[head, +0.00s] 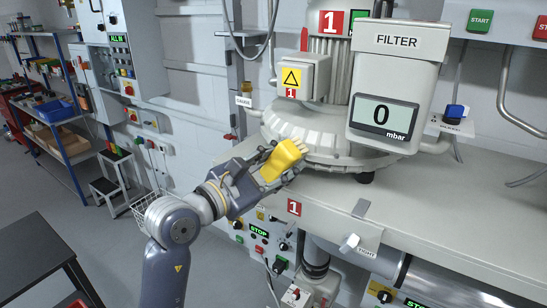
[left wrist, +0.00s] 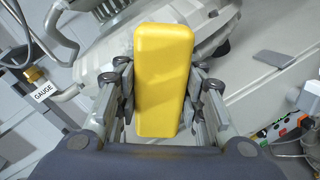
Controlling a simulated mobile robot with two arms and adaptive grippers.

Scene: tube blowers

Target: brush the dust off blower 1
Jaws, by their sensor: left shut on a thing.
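Blower 1 is a grey ribbed machine (head: 310,130) on the pale bench, marked with red "1" signs. Its housing also shows at the top of the left wrist view (left wrist: 110,60). My left gripper (head: 268,168) is shut on a yellow brush (head: 283,160), whose pale bristles point toward the blower's lower housing. In the left wrist view the brush's yellow back (left wrist: 163,80) sits between both fingers. Whether the bristles touch the housing I cannot tell. No dust can be made out clearly. My right gripper is not in view.
A filter box (head: 397,90) with a display reading 0 mbar stands right of the blower. The bench top (head: 440,205) is mostly clear to the right. A gauge label (head: 244,101) hangs left of the blower. Switches and a STOP panel (head: 258,231) line the front below.

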